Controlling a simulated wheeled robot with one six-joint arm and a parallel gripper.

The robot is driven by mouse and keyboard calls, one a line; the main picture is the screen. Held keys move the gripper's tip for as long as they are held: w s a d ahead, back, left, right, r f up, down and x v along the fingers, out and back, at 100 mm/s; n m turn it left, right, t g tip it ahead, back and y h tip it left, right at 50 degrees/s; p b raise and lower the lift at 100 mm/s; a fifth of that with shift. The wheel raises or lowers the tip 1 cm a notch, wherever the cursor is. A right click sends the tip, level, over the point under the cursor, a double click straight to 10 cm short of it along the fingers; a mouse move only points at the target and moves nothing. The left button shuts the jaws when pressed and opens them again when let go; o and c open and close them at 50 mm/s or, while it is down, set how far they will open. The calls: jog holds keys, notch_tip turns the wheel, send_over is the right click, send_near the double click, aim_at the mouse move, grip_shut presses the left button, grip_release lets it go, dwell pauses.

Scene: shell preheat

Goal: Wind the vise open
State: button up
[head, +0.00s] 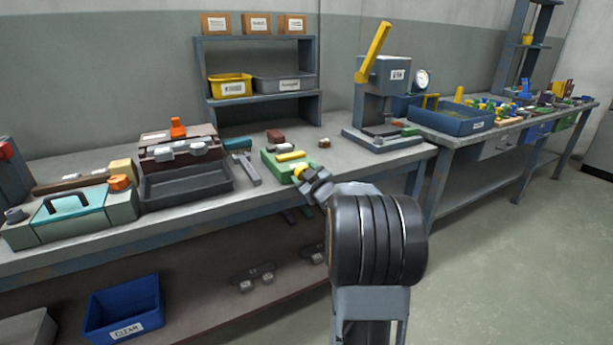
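A green block-like fixture (271,163), which looks like the vise, sits near the bench's front edge in the middle of the head view. A yellow bar (291,156) lies across its top. A small yellow part (300,171) shows at its front right, beside my gripper. My gripper (308,178) reaches in from the lower right and overlaps this corner in the picture. I cannot tell whether it touches the yellow part. The fingers are small and partly hidden, so their opening is unclear. The vise's jaws and handle cannot be made out clearly.
A grey caliper-like tool (248,168) and a dark open toolbox (186,180) lie left of the vise. A press with a yellow lever (384,80) stands to the right. A two-tier shelf (264,104) is behind.

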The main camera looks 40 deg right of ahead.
jog(key=o, duration=0.4)
jog(key=shift+o, duration=0.2)
jog(key=shift+s, duration=0.1)
jog(key=s+a+p, duration=0.2)
jog(key=s, duration=1.1)
jog(key=shift+s, duration=0.3)
